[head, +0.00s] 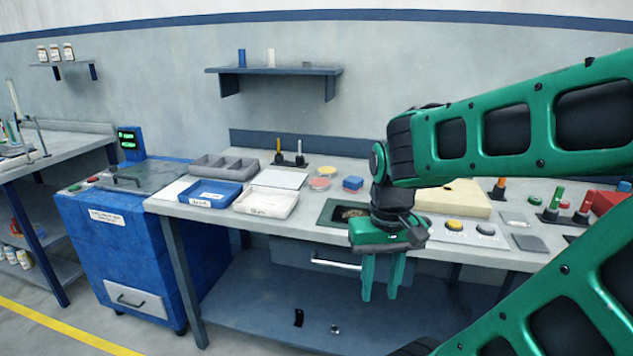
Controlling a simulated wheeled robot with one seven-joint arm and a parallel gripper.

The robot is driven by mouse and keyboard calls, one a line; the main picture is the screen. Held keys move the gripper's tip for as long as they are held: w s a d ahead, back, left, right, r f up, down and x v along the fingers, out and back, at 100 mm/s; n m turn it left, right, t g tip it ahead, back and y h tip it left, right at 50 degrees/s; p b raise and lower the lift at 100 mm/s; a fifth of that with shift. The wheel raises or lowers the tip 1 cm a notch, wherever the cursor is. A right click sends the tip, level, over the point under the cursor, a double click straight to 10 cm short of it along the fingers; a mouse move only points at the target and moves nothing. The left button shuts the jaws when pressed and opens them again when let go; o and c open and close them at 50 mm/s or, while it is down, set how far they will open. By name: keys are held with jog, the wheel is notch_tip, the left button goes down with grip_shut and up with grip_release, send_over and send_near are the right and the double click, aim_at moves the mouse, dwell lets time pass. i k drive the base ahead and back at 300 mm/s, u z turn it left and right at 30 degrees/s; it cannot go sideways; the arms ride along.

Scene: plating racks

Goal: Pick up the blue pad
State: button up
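A small blue pad (352,183) lies on the workbench, right of two round dishes, one pink (319,183) and one yellowish (327,171). Its top and front show clearly. My gripper (380,292) hangs in front of the bench's front edge, fingers pointing down. It appears to the right of the pad and lower in the picture, well apart from it. The two green fingers are spread with an empty gap between them.
The workbench (165,207) holds a blue tray (234,200), a white tray (291,204) and a grey divided bin (212,163). A dark recessed basin (328,212) lies partly behind my gripper. A cream block (470,204) and a button panel stand right.

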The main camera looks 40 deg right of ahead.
aim_at(353, 184)
jog(key=z, duration=0.15)
jog(key=i, duration=0.8)
jog(key=z, duration=0.85)
jog(key=i, duration=0.5)
jog(key=z, duration=0.35)
